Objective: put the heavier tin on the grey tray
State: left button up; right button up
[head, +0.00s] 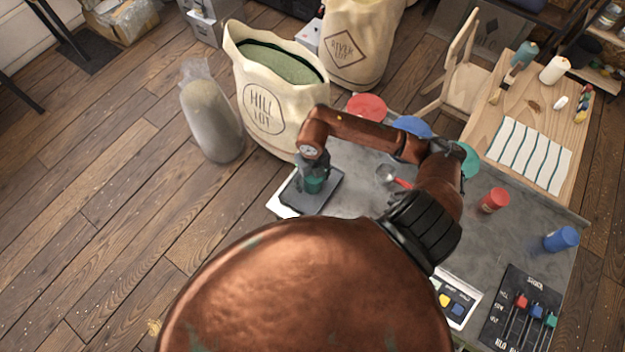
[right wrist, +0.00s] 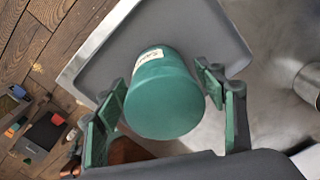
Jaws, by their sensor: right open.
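A green tin (head: 314,184) stands on the dark grey tray (head: 326,203) at the left end of the worktop. In the right wrist view the green tin (right wrist: 166,100) has a pale label on its side, and the grey tray (right wrist: 100,62) shows its raised rim. My right gripper (right wrist: 162,82) is open, with one finger on each side of the green tin; gaps show between fingers and tin. A red tin (head: 493,200) and a blue tin (head: 561,239) stand further right on the worktop. My left gripper is not in view.
A scoop (head: 388,174) with a red handle lies right of the tray. Red (head: 366,106), blue (head: 412,126) and green (head: 468,160) discs line the worktop's far edge. A slider board (head: 520,312) lies at the near right. A large sack (head: 270,95) stands behind the tray.

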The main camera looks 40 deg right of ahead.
notch_tip(320, 180, up, 12)
jog(key=shift+f+b, duration=0.15)
jog(key=shift+b, duration=0.5)
